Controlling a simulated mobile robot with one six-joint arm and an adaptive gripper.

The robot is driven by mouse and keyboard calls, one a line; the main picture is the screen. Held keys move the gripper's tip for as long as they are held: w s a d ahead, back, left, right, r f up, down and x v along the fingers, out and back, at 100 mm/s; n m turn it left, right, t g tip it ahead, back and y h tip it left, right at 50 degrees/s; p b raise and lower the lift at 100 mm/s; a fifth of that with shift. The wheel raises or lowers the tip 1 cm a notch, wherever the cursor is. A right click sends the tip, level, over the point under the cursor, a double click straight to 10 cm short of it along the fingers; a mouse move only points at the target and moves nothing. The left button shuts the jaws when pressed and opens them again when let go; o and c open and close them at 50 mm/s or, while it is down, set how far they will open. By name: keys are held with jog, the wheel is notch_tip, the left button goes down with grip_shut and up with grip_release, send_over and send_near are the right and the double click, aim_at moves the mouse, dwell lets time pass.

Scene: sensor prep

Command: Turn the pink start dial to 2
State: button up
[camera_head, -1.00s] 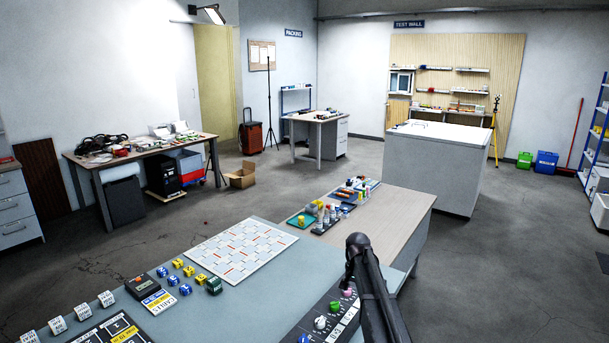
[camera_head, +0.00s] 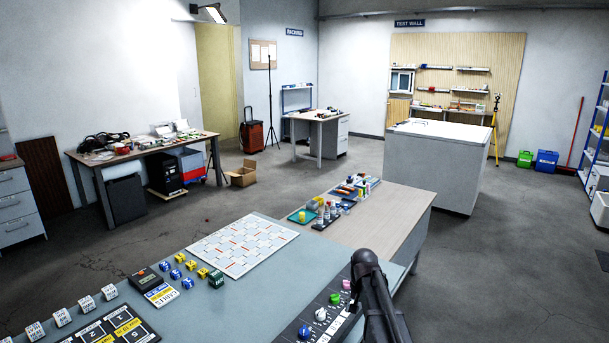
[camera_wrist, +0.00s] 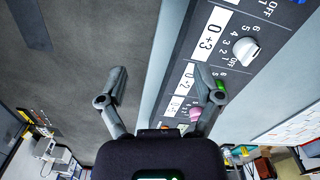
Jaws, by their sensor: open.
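The pink dial (camera_head: 346,285) is the farthest of a row of dials on a dark control panel (camera_head: 292,337) at the near table's right edge. In the wrist view the pink dial (camera_wrist: 195,113) shows beside the inner side of the right finger, partly hidden; its pointer setting cannot be read. My gripper (camera_wrist: 158,78) is open and empty, its fingers wide apart, with floor and the table edge between them. In the head view my dark arm stands just right of the pink dial; the fingertips cannot be made out there.
Green (camera_head: 335,298), white (camera_head: 320,314) and blue (camera_head: 304,332) dials sit along the same panel. Labelled cubes and a white grid board (camera_head: 243,245) lie to the left. A wooden-topped table (camera_head: 395,210) with bottles adjoins behind. Floor right of my arm is clear.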

jog(key=s+f+n+b, duration=0.1)
jog(key=s+n, duration=0.1)
jog(key=s, duration=0.8)
jog(key=s+f+n+b, duration=0.1)
jog(key=s+n, duration=0.1)
jog(key=s, duration=0.8)
jog(key=shift+s+f, duration=0.2)
jog(key=shift+f, duration=0.05)
jog(key=shift+d, duration=0.1)
